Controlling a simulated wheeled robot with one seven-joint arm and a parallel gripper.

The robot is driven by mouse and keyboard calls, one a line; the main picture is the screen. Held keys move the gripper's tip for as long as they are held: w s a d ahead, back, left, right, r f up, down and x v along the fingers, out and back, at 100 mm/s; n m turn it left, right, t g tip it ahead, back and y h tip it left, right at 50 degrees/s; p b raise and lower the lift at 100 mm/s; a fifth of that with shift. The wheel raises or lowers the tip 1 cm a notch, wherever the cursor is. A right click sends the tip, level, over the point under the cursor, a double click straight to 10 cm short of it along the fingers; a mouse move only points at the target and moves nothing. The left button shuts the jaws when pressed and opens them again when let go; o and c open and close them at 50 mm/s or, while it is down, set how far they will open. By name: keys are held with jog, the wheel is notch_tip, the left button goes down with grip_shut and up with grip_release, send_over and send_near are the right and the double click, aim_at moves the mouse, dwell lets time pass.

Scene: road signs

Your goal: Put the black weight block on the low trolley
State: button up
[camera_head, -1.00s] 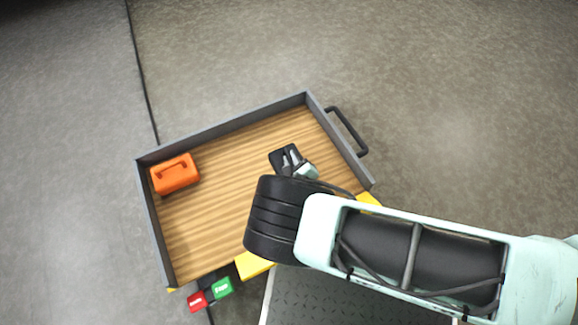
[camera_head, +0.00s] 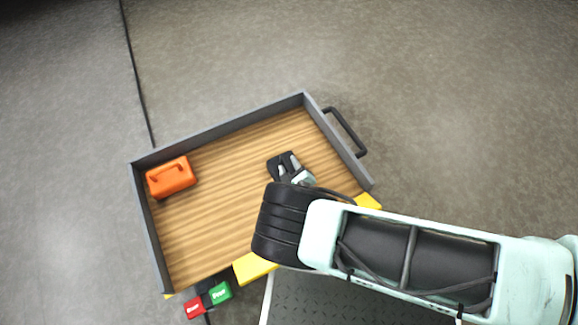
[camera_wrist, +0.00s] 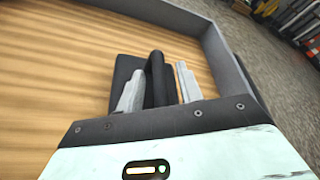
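The black weight block (camera_head: 273,170) sits on the wooden deck of the low trolley (camera_head: 215,210), toward its right side. Its upright handle shows between my fingers in the wrist view, where the block (camera_wrist: 122,72) lies flat behind them. My gripper (camera_head: 288,166) is down at the block, with one pale finger on each side of the handle. In the wrist view, small gaps show between the handle and my gripper's fingers (camera_wrist: 160,82). My arm hides the trolley's near right part.
An orange box with a handle (camera_head: 171,177) stands at the trolley's left end. Grey walls edge the deck, and a dark push handle (camera_head: 345,132) sticks out at the right. Red (camera_head: 194,308) and green (camera_head: 220,292) buttons lie at the front. The deck's middle is clear.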

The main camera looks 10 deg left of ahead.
jog(key=shift+r, duration=0.1)
jog(key=shift+s+r, duration=0.2)
jog(key=p+v, duration=0.4)
jog(key=v, duration=0.7)
jog(key=w+d+r+m+g+h, duration=0.1)
jog(key=d+r+m+h, duration=0.25)
jog(key=r+m, duration=0.35)
jog(key=w+d+r+m+g+h, duration=0.2)
jog(key=d+r+m+h, duration=0.1)
jog(key=r+m+h, duration=0.4)
jog(key=w+d+r+m+g+h, duration=0.1)
jog(key=d+r+m+h, duration=0.2)
jog(key=r+m, duration=0.4)
jog(key=s+d+r+m+g+y, duration=0.2)
jog(key=s+r+m+g, duration=0.1)
jog(key=r+m, duration=0.3)
jog(key=s+d+r+m+g+y, duration=0.3)
jog(key=s+r+m, duration=0.3)
jog(key=r, duration=0.5)
jog(key=s+d+r+m+g+y, duration=0.2)
jog(key=s+r+m+y, duration=0.1)
jog(key=s+r+m, duration=0.2)
notch_tip(320, 180, up, 4)
jog(key=m, duration=0.2)
jog(key=shift+d+m+g, duration=0.25)
jog(key=shift+m+g, duration=0.05)
jog(key=shift+g, duration=0.1)
jog(key=shift+r, duration=0.2)
